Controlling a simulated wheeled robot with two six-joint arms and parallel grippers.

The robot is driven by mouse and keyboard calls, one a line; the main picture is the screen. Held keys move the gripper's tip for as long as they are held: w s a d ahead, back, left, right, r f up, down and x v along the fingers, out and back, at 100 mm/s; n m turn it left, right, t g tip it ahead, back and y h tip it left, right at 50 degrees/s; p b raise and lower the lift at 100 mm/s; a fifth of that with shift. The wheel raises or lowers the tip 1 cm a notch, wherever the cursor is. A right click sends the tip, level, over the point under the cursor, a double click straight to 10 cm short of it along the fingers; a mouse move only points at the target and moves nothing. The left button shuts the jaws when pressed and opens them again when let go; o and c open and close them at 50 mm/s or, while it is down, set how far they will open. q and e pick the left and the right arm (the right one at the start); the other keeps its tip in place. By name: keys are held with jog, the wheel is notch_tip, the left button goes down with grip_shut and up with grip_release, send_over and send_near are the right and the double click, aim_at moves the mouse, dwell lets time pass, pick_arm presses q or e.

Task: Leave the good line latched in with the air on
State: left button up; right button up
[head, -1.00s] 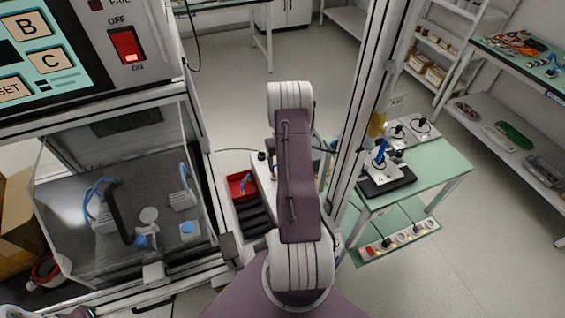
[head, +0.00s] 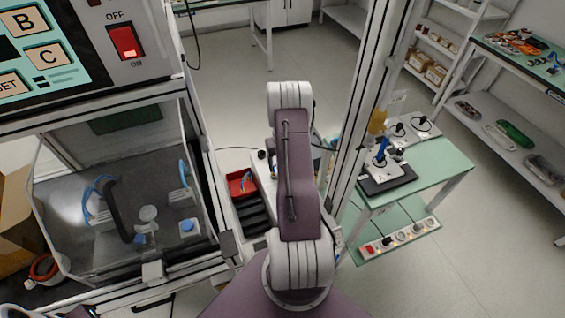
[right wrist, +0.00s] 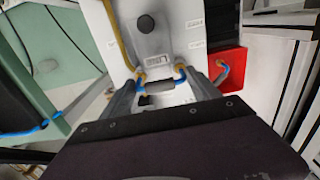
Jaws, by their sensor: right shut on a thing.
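My right gripper (right wrist: 163,88) is shut on a small grey piece (right wrist: 158,87) in the right wrist view. Blue and yellow line ends show on both sides of it. The piece is in front of a white labelled unit (right wrist: 165,35) with a grey block and a dark round knob. In the head view my right arm covers the gripper and most of this unit. A red bin (head: 236,186) holds a bent blue line; the bin also shows in the right wrist view (right wrist: 237,62).
A clear-walled test enclosure (head: 62,245) at left holds blue-lined fittings. Above it is a panel with a red OFF/ON switch (head: 123,42). A green side table (head: 440,160) stands right of a metal post (head: 362,130). Open floor lies beyond.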

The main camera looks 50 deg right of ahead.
jog(key=o, duration=1.4)
jog(key=shift+o, duration=0.2)
notch_tip(320, 180, up, 9)
